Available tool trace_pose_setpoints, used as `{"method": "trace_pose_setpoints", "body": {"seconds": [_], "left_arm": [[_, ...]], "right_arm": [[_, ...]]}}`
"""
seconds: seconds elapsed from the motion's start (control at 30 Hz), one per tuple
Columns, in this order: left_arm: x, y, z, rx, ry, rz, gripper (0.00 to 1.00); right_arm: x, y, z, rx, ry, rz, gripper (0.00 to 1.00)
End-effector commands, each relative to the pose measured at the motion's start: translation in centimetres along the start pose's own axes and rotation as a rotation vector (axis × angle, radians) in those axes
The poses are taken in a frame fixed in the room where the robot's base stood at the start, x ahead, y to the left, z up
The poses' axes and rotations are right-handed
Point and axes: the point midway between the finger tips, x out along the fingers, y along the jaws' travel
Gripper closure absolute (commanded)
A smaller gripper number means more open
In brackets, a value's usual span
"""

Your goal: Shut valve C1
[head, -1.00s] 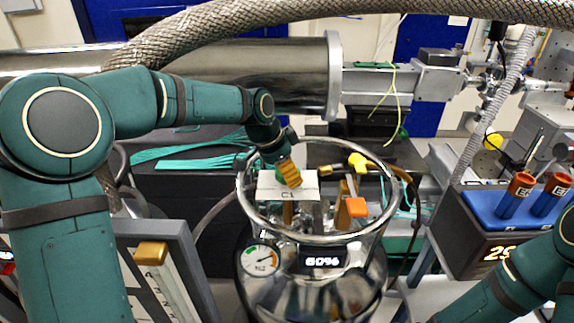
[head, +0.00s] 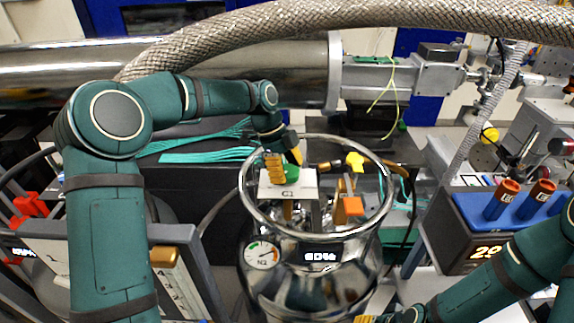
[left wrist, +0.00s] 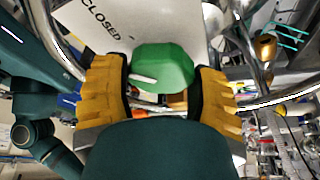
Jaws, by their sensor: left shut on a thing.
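Valve C1 has a green knob (head: 291,173) above a white plate (head: 302,190) marked C1, inside the ring on top of the steel dewar. My left gripper (head: 284,166) is shut on this knob from above. In the left wrist view the green knob (left wrist: 170,65) sits between the two yellow finger pads, and a white pointer mark on it points left. The plate (left wrist: 110,38) there reads CLOSED near its upper left; the rest of its lettering is hidden. My right arm comes in at the lower right; its gripper (head: 366,319) barely shows at the bottom edge.
A metal ring (head: 375,215) surrounds the valves on the dewar (head: 300,285). An orange knob (head: 348,206) and a yellow knob (head: 355,160) stand close to the right. A braided hose (head: 340,18) arches overhead. A blue rack (head: 490,212) with orange-capped tubes is at right.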

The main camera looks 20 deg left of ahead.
Motion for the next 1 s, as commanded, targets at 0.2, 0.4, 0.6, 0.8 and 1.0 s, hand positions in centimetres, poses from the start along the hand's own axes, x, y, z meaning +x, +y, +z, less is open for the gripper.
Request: {"method": "trace_pose_setpoints", "body": {"seconds": [0.2,0.4,0.6,0.8,1.0], "left_arm": [[-0.10,-0.08,-0.25,0.128,0.003,0.052,0.74],[-0.05,-0.07,-0.21,0.198,0.002,0.081,0.74],[0.04,-0.05,-0.23,0.228,0.003,0.094,0.74],[0.09,-0.02,-0.22,0.234,0.003,0.097,0.74],[0.12,0.00,-0.22,0.233,0.003,0.097,0.74]], "right_arm": [[-0.80,-0.35,-0.15,-0.002,-0.001,-0.001,0.53],[-1.09,-0.47,-0.20,-0.002,-0.001,-0.001,0.53],[-1.20,-0.51,-0.22,-0.003,-0.002,-0.001,0.53],[-1.20,-0.51,-0.21,-0.003,-0.002,-0.001,0.53],[-1.19,-0.51,-0.21,-0.003,-0.002,-0.001,0.53]]}}
